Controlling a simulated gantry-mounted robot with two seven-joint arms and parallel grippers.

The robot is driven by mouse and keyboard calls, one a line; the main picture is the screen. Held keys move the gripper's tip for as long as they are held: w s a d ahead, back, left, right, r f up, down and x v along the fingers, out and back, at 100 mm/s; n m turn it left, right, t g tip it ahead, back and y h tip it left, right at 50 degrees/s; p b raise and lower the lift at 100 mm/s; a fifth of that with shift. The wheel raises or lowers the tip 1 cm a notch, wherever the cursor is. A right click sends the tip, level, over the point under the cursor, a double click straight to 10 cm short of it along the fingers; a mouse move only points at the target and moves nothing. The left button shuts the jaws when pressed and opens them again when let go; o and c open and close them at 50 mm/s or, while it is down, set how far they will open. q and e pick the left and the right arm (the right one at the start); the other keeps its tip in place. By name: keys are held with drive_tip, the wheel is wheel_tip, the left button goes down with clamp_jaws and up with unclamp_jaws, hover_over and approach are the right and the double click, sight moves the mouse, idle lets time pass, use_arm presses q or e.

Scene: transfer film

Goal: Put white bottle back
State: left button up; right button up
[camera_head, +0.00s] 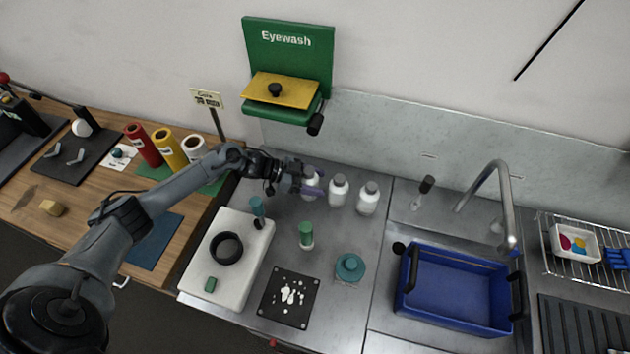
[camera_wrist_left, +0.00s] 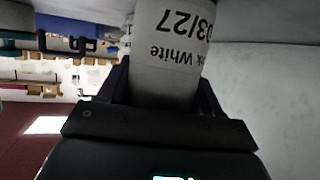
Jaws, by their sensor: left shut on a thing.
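My left gripper (camera_head: 315,183) is shut on a white bottle (camera_head: 310,181) at the left end of a row of bottles on the steel counter. In the left wrist view the held bottle (camera_wrist_left: 165,55) shows its label upside down, with "White" and "03/27" readable, between the two fingers of the left gripper (camera_wrist_left: 162,95). The fingers hide part of the bottle in the head view, and I cannot tell whether its base touches the counter. Two more white bottles stand upright to its right, the middle one (camera_head: 338,190) and the right one (camera_head: 368,198). My right gripper is not in view.
In front are a white board (camera_head: 210,285) with a black ring (camera_head: 226,248), a green-capped container (camera_head: 306,236), a dark plate (camera_head: 275,312) with white pieces and a teal lidded jar (camera_head: 350,268). A blue bin (camera_head: 455,290) sits right, below the tap (camera_head: 502,205). The eyewash (camera_head: 285,70) hangs behind.

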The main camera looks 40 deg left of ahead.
use_arm(q)
drive_tip(key=o, duration=1.3)
drive_tip(key=shift+f, duration=0.1)
drive_tip(key=shift+r, duration=0.25)
drive_tip(key=shift+s+a, duration=0.15)
drive_tip(key=shift+a, duration=0.1)
drive_tip(key=v, duration=1.1)
drive_tip(key=shift+a+p, duration=0.15)
drive_tip(key=shift+p, duration=0.25)
drive_tip(key=shift+s+r, duration=0.1)
